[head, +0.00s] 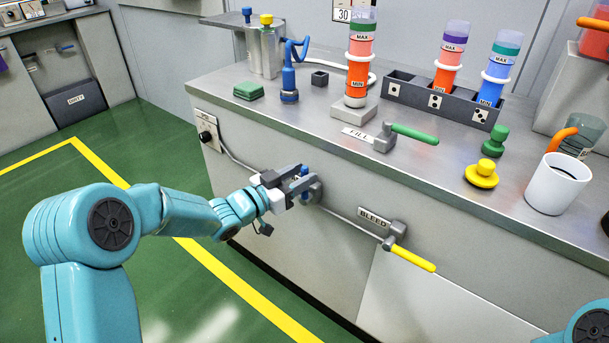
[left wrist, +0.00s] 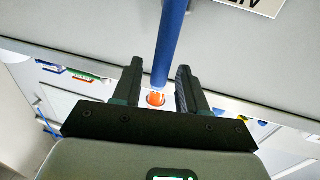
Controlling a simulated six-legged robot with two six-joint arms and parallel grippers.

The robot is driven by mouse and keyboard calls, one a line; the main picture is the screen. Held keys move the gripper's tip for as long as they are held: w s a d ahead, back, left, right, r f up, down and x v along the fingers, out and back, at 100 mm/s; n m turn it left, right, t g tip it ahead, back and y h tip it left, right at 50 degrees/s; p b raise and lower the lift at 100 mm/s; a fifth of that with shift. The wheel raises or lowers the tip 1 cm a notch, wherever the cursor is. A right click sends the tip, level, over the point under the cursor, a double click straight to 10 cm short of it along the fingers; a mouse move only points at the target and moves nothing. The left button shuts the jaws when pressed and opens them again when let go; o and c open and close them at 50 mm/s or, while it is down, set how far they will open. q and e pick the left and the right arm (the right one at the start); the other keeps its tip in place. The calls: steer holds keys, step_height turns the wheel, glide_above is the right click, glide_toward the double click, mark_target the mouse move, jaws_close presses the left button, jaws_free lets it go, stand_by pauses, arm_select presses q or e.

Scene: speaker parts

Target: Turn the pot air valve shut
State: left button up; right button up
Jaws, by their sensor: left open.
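The valve on the bench's front face has a blue handle (head: 305,171), mostly hidden behind my left gripper (head: 292,186) in the head view. In the left wrist view the blue handle (left wrist: 172,45) runs down from the top edge to between the two dark fingers of my left gripper (left wrist: 160,88). The fingers are open, one on each side of the handle, with a gap visible on the left. An orange spot (left wrist: 156,98) shows at the handle's end. A white label (left wrist: 250,5) with upside-down letters is partly cut off. My right gripper is out of view.
A yellow bleed lever (head: 412,259) sits right of the valve, and a green fill lever (head: 413,132) lies on the bench top (head: 330,95). A metal pot (head: 264,52) stands at the back left. Coloured cylinders, a white mug (head: 556,186) and knobs stand farther right.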

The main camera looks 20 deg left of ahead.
arm_select(q)
steer(key=shift+x, duration=0.8)
jaws_close()
